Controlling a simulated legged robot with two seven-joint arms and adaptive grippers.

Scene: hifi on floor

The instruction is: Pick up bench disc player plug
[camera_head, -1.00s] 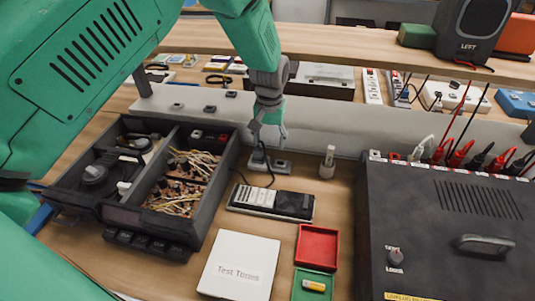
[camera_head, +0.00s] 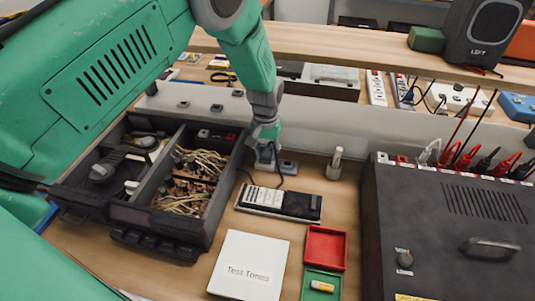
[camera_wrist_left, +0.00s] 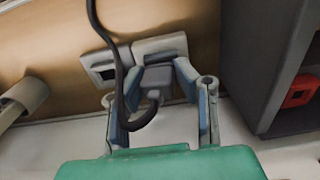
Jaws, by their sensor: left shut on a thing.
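The plug (camera_wrist_left: 157,78) is a grey block with a dark cable (camera_wrist_left: 120,75) looping out of it. It sits against a pale socket plate (camera_wrist_left: 172,46); I cannot tell whether it is still fully seated. My left gripper (camera_wrist_left: 150,88) is shut on the plug, one finger on each side. In the head view the gripper (camera_head: 266,152) points down at the socket plate (camera_head: 288,167) and mostly hides the plug. The opened black disc player (camera_head: 208,225) stands to its left, with a disc-like part and bundled wires inside. My right gripper is not in view.
A black and white device (camera_head: 300,206) lies just in front of the socket. A white Test Tones case (camera_head: 250,262), red tray (camera_head: 326,246) and green tray (camera_head: 321,284) lie nearer. A white cylinder (camera_head: 335,163) stands right of the gripper. A large black box (camera_head: 450,225) fills the right.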

